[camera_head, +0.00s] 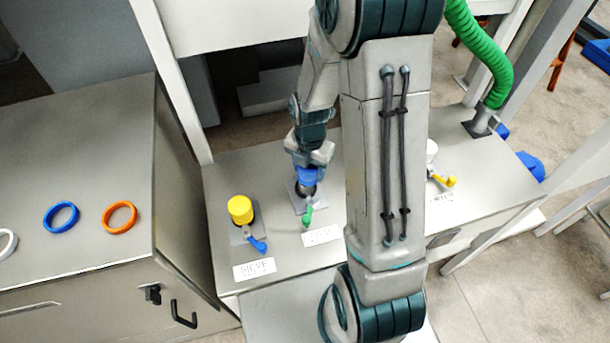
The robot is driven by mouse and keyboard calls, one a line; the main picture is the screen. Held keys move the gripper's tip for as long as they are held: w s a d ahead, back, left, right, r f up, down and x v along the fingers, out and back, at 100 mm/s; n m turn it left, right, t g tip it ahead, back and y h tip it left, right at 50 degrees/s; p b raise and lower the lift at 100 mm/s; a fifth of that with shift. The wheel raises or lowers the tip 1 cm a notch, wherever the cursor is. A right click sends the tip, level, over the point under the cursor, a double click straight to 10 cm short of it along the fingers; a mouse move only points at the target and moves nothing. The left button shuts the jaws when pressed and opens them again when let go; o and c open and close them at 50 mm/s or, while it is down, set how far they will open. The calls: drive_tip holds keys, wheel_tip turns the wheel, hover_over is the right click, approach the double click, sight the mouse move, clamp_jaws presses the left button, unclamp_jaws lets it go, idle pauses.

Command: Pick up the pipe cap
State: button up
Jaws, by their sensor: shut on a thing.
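A blue pipe cap (308,175) sits at the top of the middle pipe stub, which has a green valve handle (308,216). My gripper (308,166) is above it, pointing down, and is shut on the blue cap. The fingers are small in this view, and I cannot tell whether the cap still touches the pipe. A yellow cap (240,208) is on the left pipe, which has a blue handle (257,244).
My arm hides part of the metal bench (500,178). A pipe with a yellow handle (444,181) stands to its right, near a green hose (478,50). Blue (61,217), orange (120,217) and white (6,243) rings lie on the left cabinet.

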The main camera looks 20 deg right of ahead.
drive_tip(key=s+d+r+b, duration=0.1)
drive_tip(key=s+d+r, duration=0.3)
drive_tip(key=d, duration=0.6)
wheel_tip(320, 180, up, 2)
drive_tip(key=shift+s+r, duration=0.15)
drive_tip(key=shift+s, duration=0.15)
